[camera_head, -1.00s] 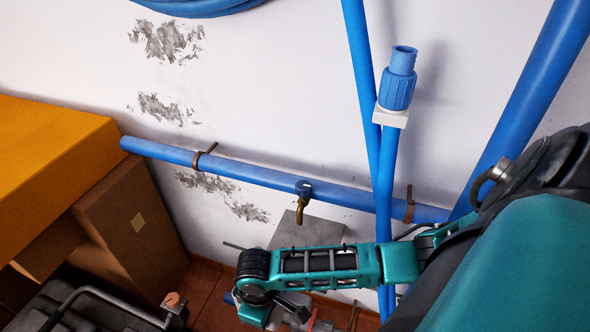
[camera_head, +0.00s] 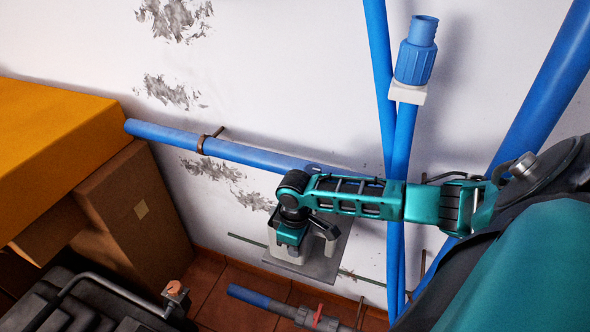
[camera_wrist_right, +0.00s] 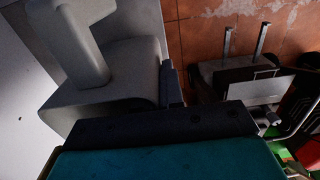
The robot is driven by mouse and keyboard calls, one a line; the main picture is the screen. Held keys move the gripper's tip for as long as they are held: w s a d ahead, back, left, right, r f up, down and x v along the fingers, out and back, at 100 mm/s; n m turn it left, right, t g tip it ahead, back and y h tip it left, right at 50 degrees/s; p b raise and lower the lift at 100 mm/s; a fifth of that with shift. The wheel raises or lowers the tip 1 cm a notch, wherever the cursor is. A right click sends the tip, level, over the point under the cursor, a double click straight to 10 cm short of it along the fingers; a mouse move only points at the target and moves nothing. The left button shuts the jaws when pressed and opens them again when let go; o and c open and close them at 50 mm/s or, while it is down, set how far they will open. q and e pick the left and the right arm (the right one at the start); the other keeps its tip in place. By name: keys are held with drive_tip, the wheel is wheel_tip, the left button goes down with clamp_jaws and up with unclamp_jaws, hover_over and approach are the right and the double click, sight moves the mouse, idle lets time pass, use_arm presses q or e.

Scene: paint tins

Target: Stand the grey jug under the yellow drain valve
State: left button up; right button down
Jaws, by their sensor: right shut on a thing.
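The grey jug (camera_head: 299,250) is in my right gripper (camera_head: 290,242), in front of the grey plate on the wall and below the horizontal blue pipe. It looks roughly upright, and I cannot tell whether its base touches anything. In the right wrist view the jug (camera_wrist_right: 112,75) fills the upper left, its thick handle towards the camera, with the dark gripper (camera_wrist_right: 165,125) against its side. The yellow drain valve is hidden behind my right forearm; only a blue piece on the pipe shows above the arm. My left gripper is not in view.
The horizontal blue pipe (camera_head: 250,155) runs along the wall. A grey plate (camera_head: 333,255) is behind the jug. Below lies a blue-ended pipe with a red handle (camera_head: 318,315). Brown boxes (camera_head: 140,225) stand left. Upright blue pipes (camera_head: 398,150) are to the right.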

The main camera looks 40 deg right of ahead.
drive_tip(key=shift+f, duration=0.3)
drive_tip(key=shift+f, duration=0.2)
drive_tip(key=c, duration=1.3)
unclamp_jaws()
drive_tip(key=shift+o, duration=0.2)
